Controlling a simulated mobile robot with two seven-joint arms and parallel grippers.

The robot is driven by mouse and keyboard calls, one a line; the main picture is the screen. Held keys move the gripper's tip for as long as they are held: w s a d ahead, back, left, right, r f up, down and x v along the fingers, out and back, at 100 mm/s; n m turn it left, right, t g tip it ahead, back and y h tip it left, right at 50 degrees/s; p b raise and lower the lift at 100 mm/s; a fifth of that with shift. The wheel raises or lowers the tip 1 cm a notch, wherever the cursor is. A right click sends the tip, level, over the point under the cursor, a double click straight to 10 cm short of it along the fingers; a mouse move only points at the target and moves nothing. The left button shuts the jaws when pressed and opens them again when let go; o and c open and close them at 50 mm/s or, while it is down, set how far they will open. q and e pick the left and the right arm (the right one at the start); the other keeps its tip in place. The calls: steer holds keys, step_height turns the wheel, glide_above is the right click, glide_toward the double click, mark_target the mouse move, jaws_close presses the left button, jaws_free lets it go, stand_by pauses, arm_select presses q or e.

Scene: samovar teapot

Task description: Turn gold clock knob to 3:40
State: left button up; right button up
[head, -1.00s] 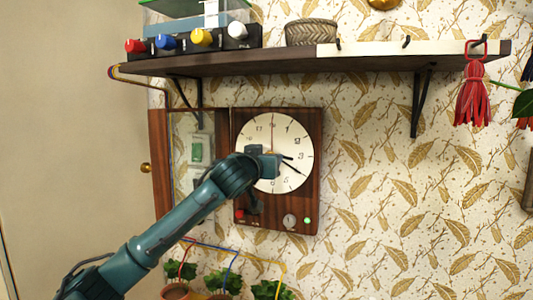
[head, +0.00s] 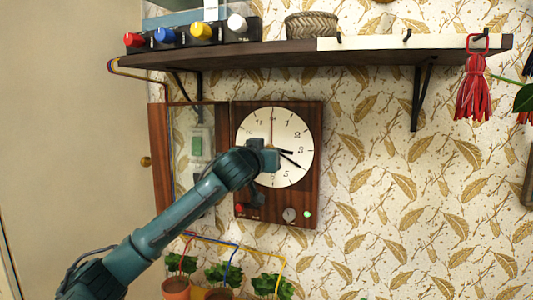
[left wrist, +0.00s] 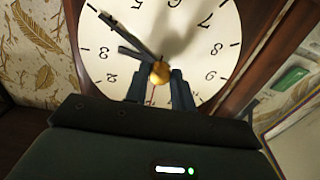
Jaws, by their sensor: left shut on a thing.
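A round white clock face (head: 285,125) in a dark wooden panel hangs on the wall under the shelf. In the left wrist view the gold knob (left wrist: 160,72) is at the centre of the face, between the two fingers of my left gripper (left wrist: 158,86), shut on it. The long dark hand (left wrist: 112,24) points near the 4. The short dark hand (left wrist: 129,55) points a little past the 3. A thin red hand (head: 272,120) points to 12. In the head view my left gripper (head: 270,156) covers the knob and part of the face. My right gripper is not in view.
A dark shelf (head: 290,60) with colored knobs and a woven basket (head: 312,26) runs above the clock.

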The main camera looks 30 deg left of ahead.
arm_select(q)
steer(key=shift+m, duration=0.5)
steer(key=m, duration=2.2)
steer(key=shift+r+m, duration=0.1)
steer(key=shift+m, duration=0.2)
steer(key=shift+m, duration=0.3)
steer(key=o, duration=1)
steer(key=shift+s, duration=0.1)
steer(key=b+v, duration=0.3)
steer(key=v, duration=1)
steer(key=shift+a+b, duration=0.1)
steer(key=shift+b, duration=0.2)
